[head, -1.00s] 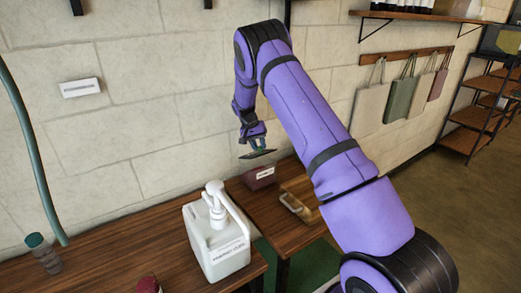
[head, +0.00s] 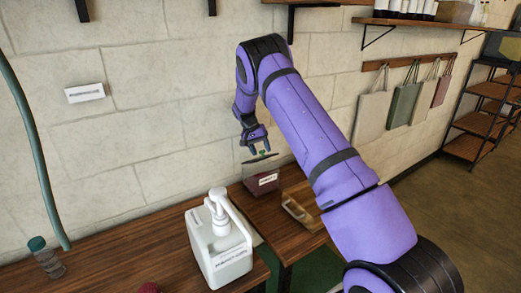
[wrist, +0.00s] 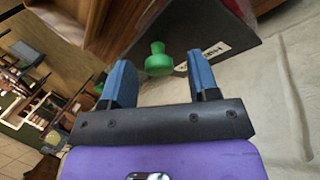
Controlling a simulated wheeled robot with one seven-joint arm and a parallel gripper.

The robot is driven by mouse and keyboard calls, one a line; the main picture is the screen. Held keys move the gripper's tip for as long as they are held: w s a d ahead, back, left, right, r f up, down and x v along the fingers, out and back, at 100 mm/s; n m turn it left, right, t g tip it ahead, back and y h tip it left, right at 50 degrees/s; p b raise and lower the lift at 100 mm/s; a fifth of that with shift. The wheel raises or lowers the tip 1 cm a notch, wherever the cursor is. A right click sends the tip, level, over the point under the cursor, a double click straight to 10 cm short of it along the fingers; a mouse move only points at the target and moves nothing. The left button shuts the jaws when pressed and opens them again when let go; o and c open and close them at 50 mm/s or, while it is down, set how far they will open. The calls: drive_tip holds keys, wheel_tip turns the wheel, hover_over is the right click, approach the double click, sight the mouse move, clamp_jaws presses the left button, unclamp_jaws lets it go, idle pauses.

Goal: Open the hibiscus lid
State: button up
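The hibiscus container is a dark red, labelled box (head: 262,183) on the wooden table against the wall; its upper part looks see-through. A thin dark lid (head: 258,159) with a green knob (head: 263,153) is at its top; whether it rests fully on the rim is unclear. My gripper (head: 256,141) is just above the knob, pointing down. In the wrist view, my gripper's blue fingers (wrist: 160,80) are spread, with gaps on both sides of the green knob (wrist: 158,62). The knob sits around or slightly past the fingertips.
A white pump jug (head: 220,245) stands on the nearer table, left of the container. A small wooden tray (head: 301,212) lies right of the container. A green-capped bottle (head: 45,260) is far left. The stone wall is close behind my gripper.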

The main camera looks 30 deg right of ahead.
drive_tip(key=shift+r, duration=0.15)
drive_tip(key=v, duration=1)
drive_tip(key=shift+r, duration=0.2)
